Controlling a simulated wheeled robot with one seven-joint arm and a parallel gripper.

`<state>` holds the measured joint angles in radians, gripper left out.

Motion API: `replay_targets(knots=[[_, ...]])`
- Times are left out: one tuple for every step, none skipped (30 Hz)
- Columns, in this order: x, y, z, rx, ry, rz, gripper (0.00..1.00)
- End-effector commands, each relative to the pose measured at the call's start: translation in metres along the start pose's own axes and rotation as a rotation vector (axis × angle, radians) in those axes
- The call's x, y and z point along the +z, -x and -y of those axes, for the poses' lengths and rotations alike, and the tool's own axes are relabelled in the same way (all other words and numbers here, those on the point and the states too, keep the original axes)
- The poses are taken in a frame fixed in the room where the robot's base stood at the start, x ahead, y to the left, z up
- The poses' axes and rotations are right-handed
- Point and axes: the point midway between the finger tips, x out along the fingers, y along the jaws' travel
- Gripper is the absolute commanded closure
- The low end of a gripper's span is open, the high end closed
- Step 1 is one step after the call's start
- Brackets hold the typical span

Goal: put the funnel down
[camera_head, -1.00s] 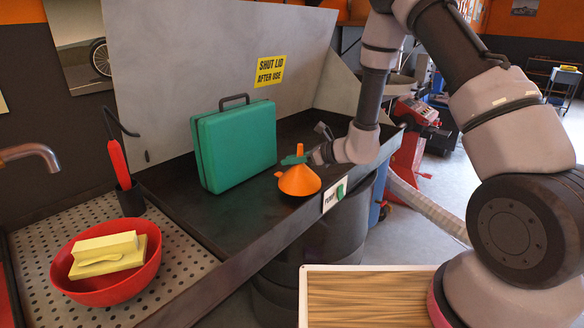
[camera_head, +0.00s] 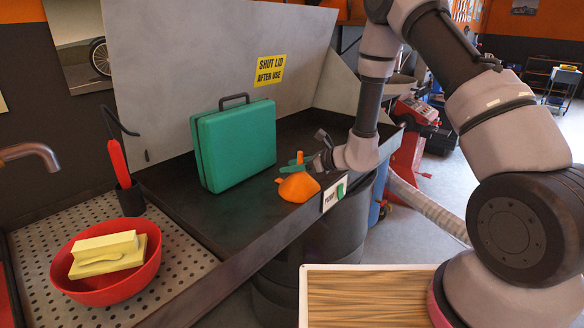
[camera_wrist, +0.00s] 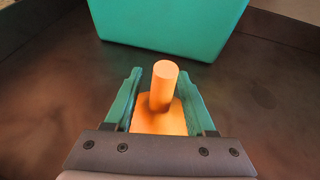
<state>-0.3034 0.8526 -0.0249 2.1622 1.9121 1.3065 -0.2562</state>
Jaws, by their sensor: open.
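The orange funnel (camera_head: 298,188) rests on the dark floor of the basin, wide end down and spout up, near the basin's front edge. My gripper (camera_head: 292,168) is low over the funnel in the head view, its green fingers hiding part of the upper cone. In the wrist view my gripper (camera_wrist: 163,92) is open, with one green finger on each side of the funnel's spout (camera_wrist: 163,85). Gaps show between the spout and both fingers. The cone's lower part is hidden by the gripper body in the wrist view.
A green case (camera_head: 235,145) stands upright just behind and left of the funnel. The raised lid (camera_head: 190,60) is behind it. Dark basin floor left of the funnel is clear.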

Motion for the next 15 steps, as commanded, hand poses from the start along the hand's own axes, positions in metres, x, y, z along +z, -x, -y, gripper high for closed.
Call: replay_targets(knots=[[-0.001, 0.006, 0.001, -0.003, -0.001, -0.001, 0.45], [-0.001, 0.010, 0.001, -0.003, -0.001, -0.001, 0.45], [0.000, 0.017, 0.001, -0.004, -0.002, -0.001, 0.45], [0.000, 0.023, 0.002, -0.004, -0.002, -0.001, 0.45], [0.000, 0.029, 0.002, -0.005, -0.003, 0.000, 0.45], [0.000, 0.038, 0.001, -0.004, -0.003, -0.001, 0.45], [0.000, 0.045, 0.002, -0.005, -0.002, -0.001, 0.45], [0.000, 0.052, 0.001, -0.005, -0.002, -0.001, 0.45], [0.000, 0.061, 0.002, -0.005, -0.002, -0.001, 0.45], [0.000, 0.068, 0.002, -0.006, -0.003, -0.001, 0.45], [0.000, 0.074, 0.001, -0.005, -0.002, 0.000, 0.45], [0.000, 0.082, 0.002, -0.005, -0.002, -0.001, 0.45], [-0.001, 0.087, 0.002, -0.005, -0.002, -0.002, 0.45], [0.000, 0.092, 0.002, -0.005, -0.002, -0.001, 0.45], [0.000, 0.098, 0.001, -0.004, -0.002, 0.000, 0.45]])
